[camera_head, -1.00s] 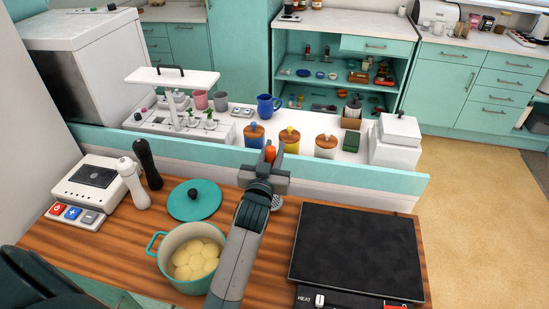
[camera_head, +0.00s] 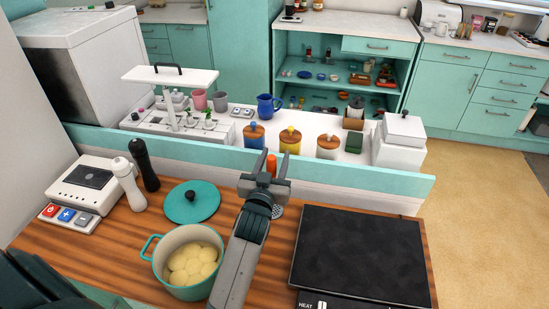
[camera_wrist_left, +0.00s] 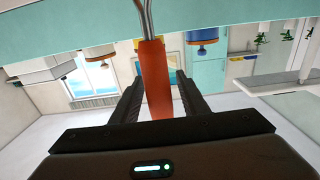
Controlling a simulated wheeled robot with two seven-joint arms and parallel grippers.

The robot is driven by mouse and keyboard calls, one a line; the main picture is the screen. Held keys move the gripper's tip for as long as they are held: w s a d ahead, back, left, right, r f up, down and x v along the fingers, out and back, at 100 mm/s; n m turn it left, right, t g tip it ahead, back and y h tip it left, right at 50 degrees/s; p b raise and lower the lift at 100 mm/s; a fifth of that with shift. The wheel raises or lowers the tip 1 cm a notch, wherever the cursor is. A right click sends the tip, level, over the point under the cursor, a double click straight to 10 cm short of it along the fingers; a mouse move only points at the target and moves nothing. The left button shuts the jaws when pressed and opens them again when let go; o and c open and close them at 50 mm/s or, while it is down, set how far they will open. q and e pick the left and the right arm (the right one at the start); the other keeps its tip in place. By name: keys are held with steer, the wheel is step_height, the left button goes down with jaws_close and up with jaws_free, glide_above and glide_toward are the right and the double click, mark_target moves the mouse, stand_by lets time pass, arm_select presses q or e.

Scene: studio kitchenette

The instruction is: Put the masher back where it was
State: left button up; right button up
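The masher has an orange handle (camera_head: 271,164), metal rods and a perforated head (camera_head: 278,211) that shows beside my wrist, low over the wooden counter. Whether the head touches the counter is hidden by my arm. My left gripper (camera_head: 272,160) is open, with one finger on each side of the handle. In the left wrist view the orange handle (camera_wrist_left: 156,80) stands between the two spread fingers, with a gap at least on the right side.
A teal pot (camera_head: 188,262) of potatoes stands left of my arm, with its teal lid (camera_head: 192,201) behind it. A black cooktop (camera_head: 360,255) is at the right. A teal-edged ledge (camera_head: 350,176) with several canisters rises behind the counter.

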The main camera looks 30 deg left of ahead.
mark_target(270, 171)
steer(key=shift+w, duration=0.1)
arm_select(q)
steer(key=shift+r, duration=0.2)
steer(key=shift+s+d+f, duration=0.15)
steer(key=shift+s, duration=0.4)
steer(key=b+v, duration=0.2)
steer(key=v, duration=0.8)
steer(key=shift+s+d+b, duration=0.15)
steer(key=shift+s+b, duration=0.2)
steer(key=shift+s, duration=0.05)
arm_select(e)
steer(key=shift+t, duration=0.5)
steer(key=w, duration=0.1)
steer(key=w+a+f, duration=0.1)
steer(key=w, duration=0.1)
steer(key=shift+w+a+f, duration=0.3)
steer(key=shift+a+f, duration=0.1)
arm_select(q)
steer(key=shift+r, duration=0.2)
arm_select(e)
steer(key=shift+r, duration=0.1)
